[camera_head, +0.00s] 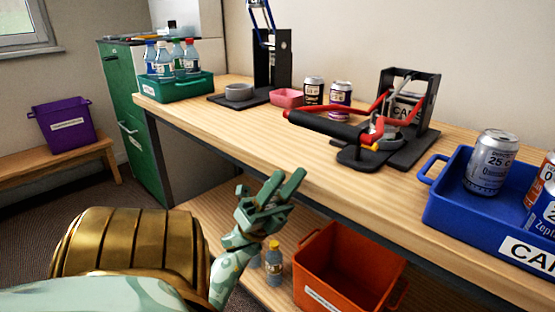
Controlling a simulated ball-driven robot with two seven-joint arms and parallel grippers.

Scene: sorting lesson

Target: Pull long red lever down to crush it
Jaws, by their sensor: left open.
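The can crusher (422,108) is a black frame on the workbench, right of centre. My right gripper is not in view.
A blue crate (440,206) with cans (492,162) stands at the right. Two cans (313,91), a pink tray (287,97) and a second black press (271,66) stand behind the lever. An orange crate (318,291) and bottle (273,264) are on the lower shelf.

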